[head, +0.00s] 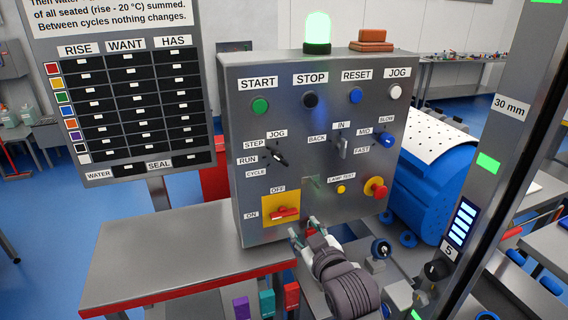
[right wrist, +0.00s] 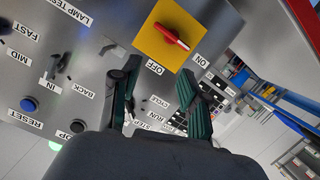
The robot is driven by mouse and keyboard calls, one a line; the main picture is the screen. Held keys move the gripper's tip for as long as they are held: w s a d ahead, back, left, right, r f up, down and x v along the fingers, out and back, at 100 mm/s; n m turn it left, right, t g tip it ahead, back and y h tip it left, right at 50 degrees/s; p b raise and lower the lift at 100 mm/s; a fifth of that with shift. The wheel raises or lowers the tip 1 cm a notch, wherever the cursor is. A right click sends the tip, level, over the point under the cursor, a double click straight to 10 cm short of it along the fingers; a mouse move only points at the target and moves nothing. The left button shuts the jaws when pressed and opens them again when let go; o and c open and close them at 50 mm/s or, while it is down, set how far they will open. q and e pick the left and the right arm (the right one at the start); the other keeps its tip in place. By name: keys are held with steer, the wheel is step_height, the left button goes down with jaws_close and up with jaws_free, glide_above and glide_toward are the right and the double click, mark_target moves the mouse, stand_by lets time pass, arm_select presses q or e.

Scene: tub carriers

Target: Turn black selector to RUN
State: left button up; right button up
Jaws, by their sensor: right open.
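The black selector (head: 276,156) is on the grey control panel (head: 310,122), among the labels JOG, STEP, RUN (head: 248,160) and CYCLE. Its handle lies slanted, from upper left to lower right; I cannot tell for sure which label it points at. My right gripper (head: 303,229) is in front of the panel's lower edge, below the selector and apart from it. In the right wrist view its two dark green fingers (right wrist: 158,70) are spread with nothing between them. The selector's labels show partly between and behind the fingers. My left gripper is not in view.
A yellow plate with a red ON/OFF handle (head: 285,213) is just above my right gripper. A red knob (head: 376,188) on yellow is to its right. Above are START, STOP, RESET and JOG buttons. A grey bench (head: 170,255) with a red edge stands at left.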

mark_target(281, 161)
step_height(281, 161, up, 12)
steer(key=s+n+t+y, duration=0.1)
steer(key=s+t, duration=0.1)
steer(key=p+x, duration=0.1)
steer(key=x, duration=0.3)
steer(key=p+x, duration=0.1)
steer(key=x, duration=0.4)
steer(key=a+p+x, duration=0.1)
steer(key=p+x, duration=0.1)
steer(key=x, duration=0.3)
steer(key=shift+s+a+r, duration=0.1)
steer(key=shift+s, duration=0.05)
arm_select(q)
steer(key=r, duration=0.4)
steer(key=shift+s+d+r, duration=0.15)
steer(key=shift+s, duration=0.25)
arm_select(e)
steer(key=shift+c, duration=0.2)
